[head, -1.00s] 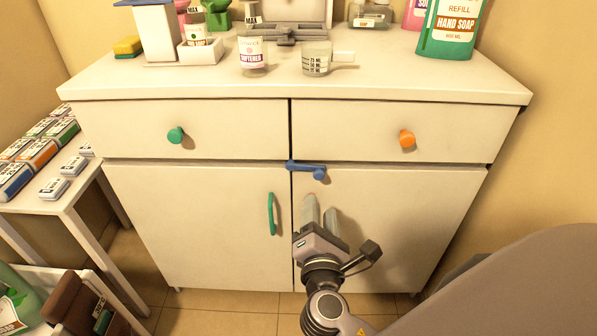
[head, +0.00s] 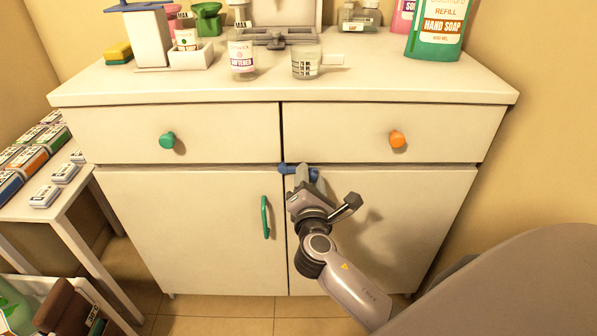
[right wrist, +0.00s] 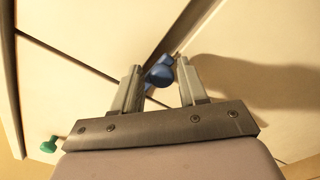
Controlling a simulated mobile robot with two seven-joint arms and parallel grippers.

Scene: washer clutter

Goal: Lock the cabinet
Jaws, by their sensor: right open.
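The white cabinet (head: 215,225) has two drawers above two doors. A blue latch (head: 287,169) lies roughly level across the top of the gap between the doors; its right part is partly hidden by my gripper. My right gripper (head: 305,176) is at the latch in the head view. In the right wrist view the right gripper (right wrist: 160,80) is open, with the latch's blue knob (right wrist: 160,75) between its fingertips. Whether the fingers touch the knob I cannot tell. The left door has a green handle (head: 265,217). My left gripper is not in view.
The drawers have a green knob (head: 167,140) and an orange knob (head: 398,139). Bottles, a glass cup (head: 306,63) and a hand soap refill (head: 436,30) stand on the cabinet top. A side table (head: 75,195) with boxes is at left.

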